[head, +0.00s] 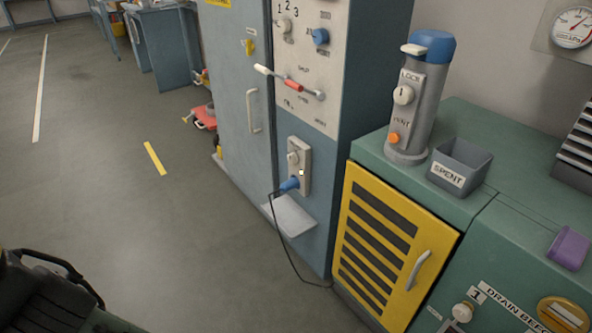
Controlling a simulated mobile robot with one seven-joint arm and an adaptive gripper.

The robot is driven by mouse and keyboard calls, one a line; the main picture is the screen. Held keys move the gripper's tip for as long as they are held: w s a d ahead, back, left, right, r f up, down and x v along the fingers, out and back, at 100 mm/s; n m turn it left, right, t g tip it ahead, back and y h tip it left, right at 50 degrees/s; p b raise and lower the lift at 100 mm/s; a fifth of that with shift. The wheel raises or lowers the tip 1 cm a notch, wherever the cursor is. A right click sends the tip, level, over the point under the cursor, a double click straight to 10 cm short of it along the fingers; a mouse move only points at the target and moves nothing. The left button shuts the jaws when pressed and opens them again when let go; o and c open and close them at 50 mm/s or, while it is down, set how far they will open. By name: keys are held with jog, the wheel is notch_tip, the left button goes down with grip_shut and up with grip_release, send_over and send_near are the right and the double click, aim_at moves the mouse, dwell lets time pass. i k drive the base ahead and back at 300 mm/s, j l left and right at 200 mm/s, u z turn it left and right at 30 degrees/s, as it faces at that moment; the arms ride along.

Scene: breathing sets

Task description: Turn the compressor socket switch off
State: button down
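A grey socket plate (305,160) is fixed upright on the blue-grey cabinet front in the head view. A small pale switch knob (293,157) sits on its upper part, with a small bright yellow spot (302,173) below it. The knob's exact setting is too small to tell. A blue plug (289,184) is in the plate's lower part, and a dark cable (284,235) hangs from it. I cannot make out my gripper's fingers in this view. No gripper is seen at the socket.
A pale shelf (290,216) juts out below the socket. A control panel with a red-gripped lever (293,85) is above. A green bench with a yellow louvred door (385,250) stands right. Open floor (150,235) lies left, with a red trolley (204,117) farther back.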

aim_at(292, 158)
jog(key=i+j, duration=0.15)
jog(key=j, duration=0.25)
jog(key=i+j, duration=0.15)
jog(key=j, duration=0.2)
jog(key=i+j, duration=0.15)
jog(key=j, duration=0.25)
jog(key=i+j, duration=0.15)
jog(key=j, duration=0.25)
